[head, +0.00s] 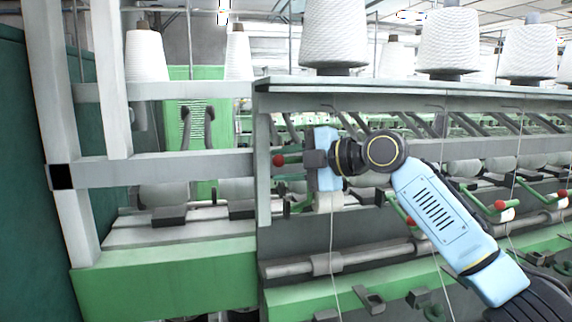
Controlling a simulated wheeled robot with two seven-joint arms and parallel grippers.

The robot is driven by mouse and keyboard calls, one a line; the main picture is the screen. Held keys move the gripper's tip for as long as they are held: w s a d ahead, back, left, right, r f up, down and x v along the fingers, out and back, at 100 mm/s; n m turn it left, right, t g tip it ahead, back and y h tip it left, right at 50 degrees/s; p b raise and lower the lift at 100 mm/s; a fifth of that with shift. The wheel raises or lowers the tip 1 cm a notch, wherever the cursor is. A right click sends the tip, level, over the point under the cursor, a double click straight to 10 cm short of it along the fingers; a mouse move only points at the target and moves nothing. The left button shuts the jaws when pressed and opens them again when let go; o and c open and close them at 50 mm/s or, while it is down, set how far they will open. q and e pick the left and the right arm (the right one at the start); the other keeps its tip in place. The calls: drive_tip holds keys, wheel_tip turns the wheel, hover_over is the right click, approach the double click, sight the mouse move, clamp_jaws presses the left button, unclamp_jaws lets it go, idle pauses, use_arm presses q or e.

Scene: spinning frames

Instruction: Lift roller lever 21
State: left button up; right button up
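A roller lever with a red ball end (278,160) shows at the left end of the spinning frame's row. My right gripper (300,160) is at this lever, just right of the red ball, with its light blue body behind. The gripper's dark fingers overlap the lever's shaft in the picture, so I cannot tell whether they hold it or whether they are open. No number is readable on any lever. My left gripper is out of view.
More red-ended levers with green shafts (500,205) line the frame to the right. White yarn cones (334,30) stand on the top shelf (400,90). A grey horizontal beam (165,167) and a white post (60,130) stand at left. Thin yarns hang down the front.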

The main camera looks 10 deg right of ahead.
drive_tip(key=b+v, duration=0.3)
drive_tip(key=v, duration=1)
drive_tip(key=shift+d+b, duration=0.2)
drive_tip(key=shift+b, duration=0.1)
drive_tip(key=shift+s, duration=0.15)
